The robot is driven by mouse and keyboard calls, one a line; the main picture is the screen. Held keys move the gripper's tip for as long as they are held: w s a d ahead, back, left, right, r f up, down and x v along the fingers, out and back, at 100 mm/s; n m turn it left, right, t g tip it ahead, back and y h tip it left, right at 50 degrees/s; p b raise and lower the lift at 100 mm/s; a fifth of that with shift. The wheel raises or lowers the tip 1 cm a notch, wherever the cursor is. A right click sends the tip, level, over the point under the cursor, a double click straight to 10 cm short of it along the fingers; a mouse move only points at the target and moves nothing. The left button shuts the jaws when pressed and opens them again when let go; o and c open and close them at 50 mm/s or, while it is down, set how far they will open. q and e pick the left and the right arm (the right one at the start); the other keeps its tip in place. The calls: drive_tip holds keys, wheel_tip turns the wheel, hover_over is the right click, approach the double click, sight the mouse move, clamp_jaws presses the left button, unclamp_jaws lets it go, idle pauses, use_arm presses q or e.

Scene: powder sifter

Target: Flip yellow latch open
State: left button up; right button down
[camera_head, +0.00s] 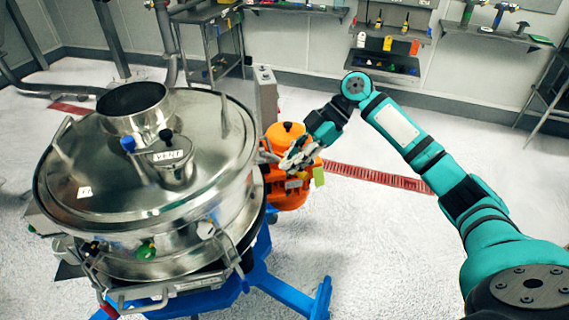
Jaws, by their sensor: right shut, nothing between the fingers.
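The round steel sifter (215,160) stands at the left, with a domed lid and a vent port. A small yellow piece (319,177) shows at the right side of the orange motor housing (288,192); I cannot tell whether it is the latch. My right gripper (287,166) is shut and empty. It is in front of the orange housing, between the sifter's side and the yellow piece. I cannot tell whether it touches anything. My left gripper is not in view.
The sifter rests on a blue frame (285,290) with legs reaching out at the front. A grey control box (265,95) stands behind it. A red floor grate (380,178) runs to the right. Shelves (385,62) with small items line the back wall. The white floor at right is clear.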

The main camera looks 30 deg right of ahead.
drive_tip(key=shift+w+d, duration=0.2)
drive_tip(key=shift+d, duration=0.15)
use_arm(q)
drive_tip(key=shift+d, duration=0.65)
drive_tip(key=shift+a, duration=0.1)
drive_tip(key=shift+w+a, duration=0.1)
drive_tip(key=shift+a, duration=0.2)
use_arm(e)
drive_tip(key=shift+r, duration=0.1)
